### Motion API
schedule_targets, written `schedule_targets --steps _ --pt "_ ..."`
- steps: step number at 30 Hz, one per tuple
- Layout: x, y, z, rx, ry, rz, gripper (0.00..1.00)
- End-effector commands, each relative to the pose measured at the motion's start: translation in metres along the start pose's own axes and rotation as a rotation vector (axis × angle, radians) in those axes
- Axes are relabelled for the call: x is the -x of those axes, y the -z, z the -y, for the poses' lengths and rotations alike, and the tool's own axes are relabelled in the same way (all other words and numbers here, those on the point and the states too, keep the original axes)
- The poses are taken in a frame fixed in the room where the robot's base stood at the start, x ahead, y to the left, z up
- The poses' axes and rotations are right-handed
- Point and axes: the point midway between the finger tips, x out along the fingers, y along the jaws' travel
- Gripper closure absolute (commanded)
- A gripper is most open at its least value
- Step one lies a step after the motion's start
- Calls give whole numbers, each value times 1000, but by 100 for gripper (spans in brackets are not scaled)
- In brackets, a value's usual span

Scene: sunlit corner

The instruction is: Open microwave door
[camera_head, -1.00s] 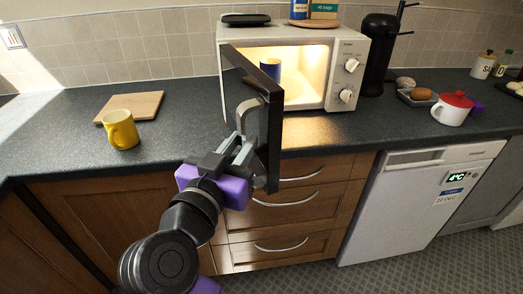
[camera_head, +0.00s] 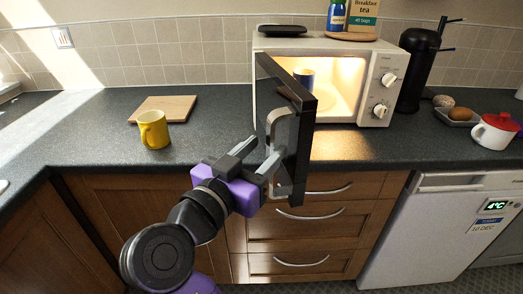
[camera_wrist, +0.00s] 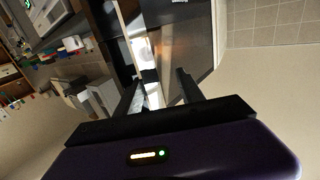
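The microwave (camera_head: 385,60) stands on the counter with its lit inside showing. Its dark door (camera_head: 298,140) is swung wide open on the left side and juts out toward me past the counter's front edge. The pale looped door handle (camera_head: 279,130) is on the door's left face. My gripper (camera_head: 264,158) is at the lower part of the handle, its fingers spread apart. In the wrist view, my gripper (camera_wrist: 160,76) also shows two separated fingers, with a pale strip between them. Whether either finger touches the handle cannot be told.
A blue cup (camera_head: 304,78) stands inside the microwave. A yellow mug (camera_head: 154,129) and a wooden board (camera_head: 170,105) are on the counter to the left. A black coffee maker (camera_head: 416,70) stands right of the microwave. Drawers with bar handles lie below the door.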

Motion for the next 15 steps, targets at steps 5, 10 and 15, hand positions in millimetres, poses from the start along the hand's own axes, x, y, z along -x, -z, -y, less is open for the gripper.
schedule_targets --steps 5,10,15 --pt "1 0 0 1 0 0 55" --pt "7 -1 1 2 2 0 55" --pt "32 -1 1 1 4 0 55"
